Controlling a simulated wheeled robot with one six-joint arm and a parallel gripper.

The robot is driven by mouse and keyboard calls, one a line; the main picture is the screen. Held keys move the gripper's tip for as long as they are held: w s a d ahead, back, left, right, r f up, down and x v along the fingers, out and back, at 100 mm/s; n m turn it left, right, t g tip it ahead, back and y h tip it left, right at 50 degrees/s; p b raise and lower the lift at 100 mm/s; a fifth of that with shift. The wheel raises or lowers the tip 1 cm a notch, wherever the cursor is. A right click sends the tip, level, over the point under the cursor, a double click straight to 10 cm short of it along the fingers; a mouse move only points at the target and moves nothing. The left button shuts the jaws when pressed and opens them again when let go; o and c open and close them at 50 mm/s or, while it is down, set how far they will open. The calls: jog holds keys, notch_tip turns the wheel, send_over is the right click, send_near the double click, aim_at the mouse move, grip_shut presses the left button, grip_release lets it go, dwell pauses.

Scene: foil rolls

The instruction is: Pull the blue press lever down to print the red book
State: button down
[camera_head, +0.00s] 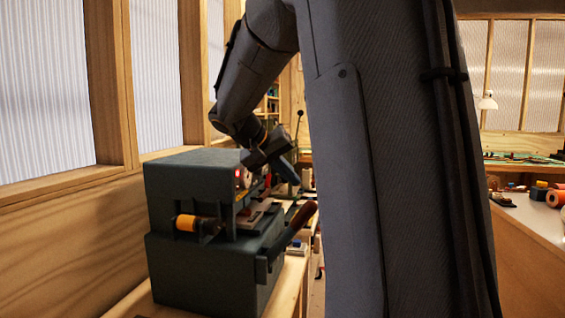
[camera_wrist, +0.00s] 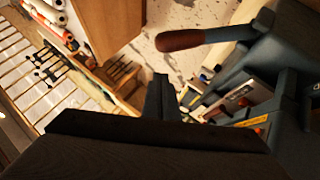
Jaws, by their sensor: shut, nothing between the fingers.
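The press (camera_head: 195,235) is a dark blue-grey machine on a bench at the left of the head view. Its lever (camera_head: 268,262) sticks out of the right side, slanting up to a brown grip (camera_head: 301,217). In the wrist view the lever's brown grip (camera_wrist: 182,40) points left from a blue-grey arm (camera_wrist: 240,34). My gripper (camera_head: 291,180) is shut and empty, above the grip in the head view, apart from it. Its dark fingers (camera_wrist: 162,90) also show in the wrist view, below the grip in the picture. I cannot make out a red book.
An orange foil roll (camera_head: 186,223) sits on the press front. A wooden wall with windows stands close on the left. A white table (camera_head: 530,215) with orange rolls (camera_head: 555,198) is at the right. My arm hides the middle of the head view.

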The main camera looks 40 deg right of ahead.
jog(key=p, duration=0.2)
send_over(301, 212)
jog(key=shift+f, duration=2.15)
jog(key=shift+b, duration=0.3)
